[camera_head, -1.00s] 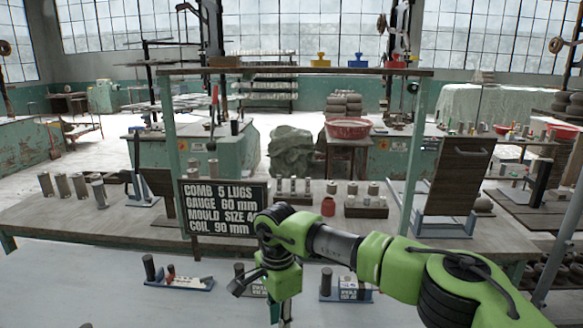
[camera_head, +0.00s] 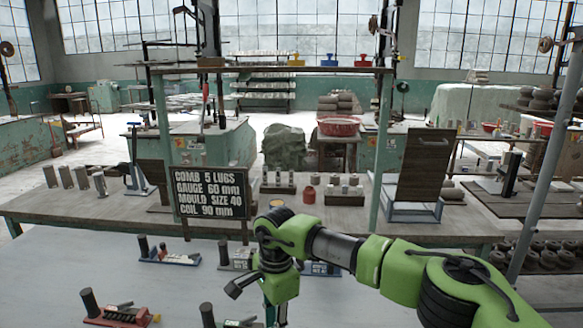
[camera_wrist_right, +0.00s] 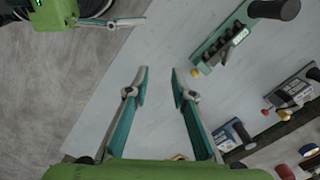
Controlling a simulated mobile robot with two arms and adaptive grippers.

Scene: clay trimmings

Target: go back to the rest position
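My right arm reaches in from the right in the head view. Its gripper (camera_head: 276,318) points down over the near table, with its fingertips cut off by the lower edge. In the right wrist view my right gripper (camera_wrist_right: 159,70) is open, with bare pale tabletop between its fingers. My left gripper (camera_wrist_right: 128,21) shows at the top left of the right wrist view, over the table's edge, partly cut off. Its opening is unclear and I see nothing held in it. My left arm is not in the head view.
The pale near table (camera_head: 60,275) bears several tools with black handles, including a red one (camera_head: 118,314) and a blue one (camera_head: 170,256). A green tool (camera_wrist_right: 222,42) lies right of my right gripper. A black sign (camera_head: 210,192) stands behind.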

